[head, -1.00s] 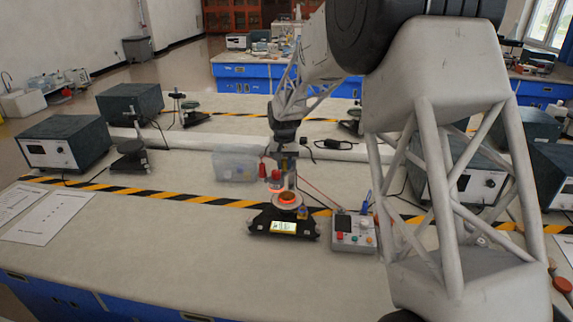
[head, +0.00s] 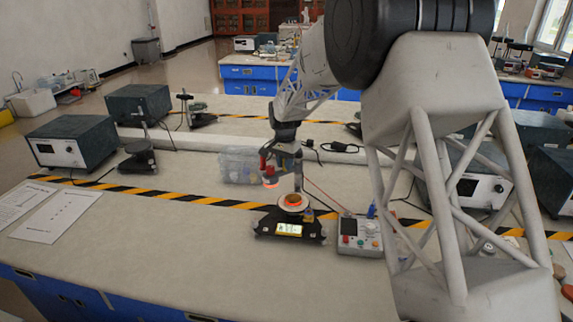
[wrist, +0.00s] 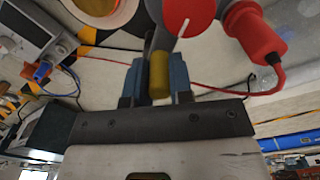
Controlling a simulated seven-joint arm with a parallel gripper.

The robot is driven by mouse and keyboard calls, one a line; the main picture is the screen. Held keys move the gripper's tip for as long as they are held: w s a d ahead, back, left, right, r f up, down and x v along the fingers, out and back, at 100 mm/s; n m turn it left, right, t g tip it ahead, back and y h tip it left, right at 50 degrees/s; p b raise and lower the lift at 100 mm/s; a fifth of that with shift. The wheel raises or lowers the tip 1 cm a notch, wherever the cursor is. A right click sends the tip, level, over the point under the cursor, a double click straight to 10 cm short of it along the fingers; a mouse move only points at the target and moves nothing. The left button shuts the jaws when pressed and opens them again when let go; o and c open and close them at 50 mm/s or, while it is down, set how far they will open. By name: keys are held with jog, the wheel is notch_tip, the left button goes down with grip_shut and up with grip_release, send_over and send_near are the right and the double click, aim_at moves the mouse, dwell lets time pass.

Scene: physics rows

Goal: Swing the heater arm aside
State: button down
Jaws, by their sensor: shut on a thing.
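The heater arm carries a red heater head (head: 268,168) with a glowing orange underside. It stands to the left of the balance's round dish (head: 293,201), not over it. In the wrist view the heater's red knob (wrist: 188,15) and red plug (wrist: 255,35) are at the top. My gripper (wrist: 159,68) is shut on the arm's brass handle (wrist: 160,84), with one blue finger on each side. In the head view my gripper (head: 284,150) is just behind the heater head, and its fingers are hard to make out. The dish glows faintly on the black balance (head: 289,229).
A control box (head: 359,236) with knobs stands right of the balance, with a red lead running to it. A clear plastic bin (head: 238,166) is behind left. Papers (head: 50,215) lie at far left. The bench front is clear.

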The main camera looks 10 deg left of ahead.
jog(key=shift+w+a+r+m, duration=0.15)
jog(key=shift+w+m, duration=0.25)
jog(key=shift+m, duration=0.45)
jog(key=shift+w+a+f+m, duration=0.1)
jog(key=shift+w+a+m, duration=0.2)
jog(key=shift+m, duration=0.6)
jog(key=shift+w+a+r+m, duration=0.15)
jog(key=shift+w+m, duration=0.3)
jog(key=shift+m, duration=0.4)
jog(key=shift+f, duration=0.1)
jog(key=c, duration=1)
grip_release()
notch_tip(320, 180, up, 8)
jog(key=shift+f, duration=0.15)
